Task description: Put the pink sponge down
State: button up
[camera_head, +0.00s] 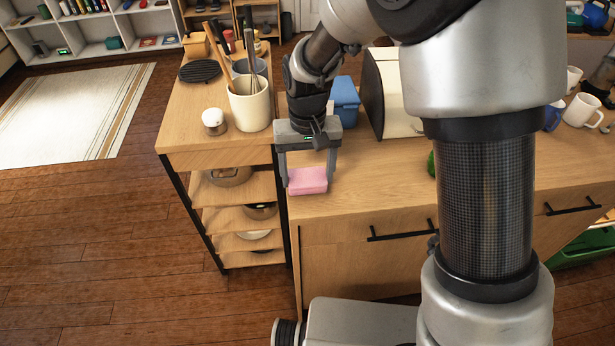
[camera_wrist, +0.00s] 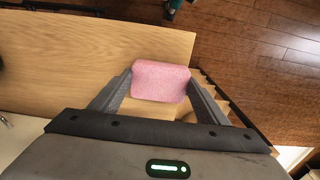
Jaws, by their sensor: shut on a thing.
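The pink sponge (camera_head: 308,181) is between the fingers of my gripper (camera_head: 308,178), near the front left corner of the wooden counter (camera_head: 375,180). In the wrist view the sponge (camera_wrist: 161,81) sits between the two fingertips of my gripper (camera_wrist: 160,88), which touch its left and right sides. My gripper is shut on it and points down. Whether the sponge's underside touches the counter or hangs just above it, I cannot tell.
Behind my gripper are a blue container (camera_head: 344,100) and a bread box (camera_head: 396,95). White mugs (camera_head: 583,110) stand at the right.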

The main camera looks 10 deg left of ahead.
aim_at(308, 179)
jog(key=shift+f, duration=0.6)
jog(key=shift+f, duration=0.2)
jog(key=o, duration=1)
jog(key=shift+c, duration=0.2)
notch_tip(308, 179, up, 12)
jog(key=p, duration=0.1)
jog(key=shift+r, duration=0.25)
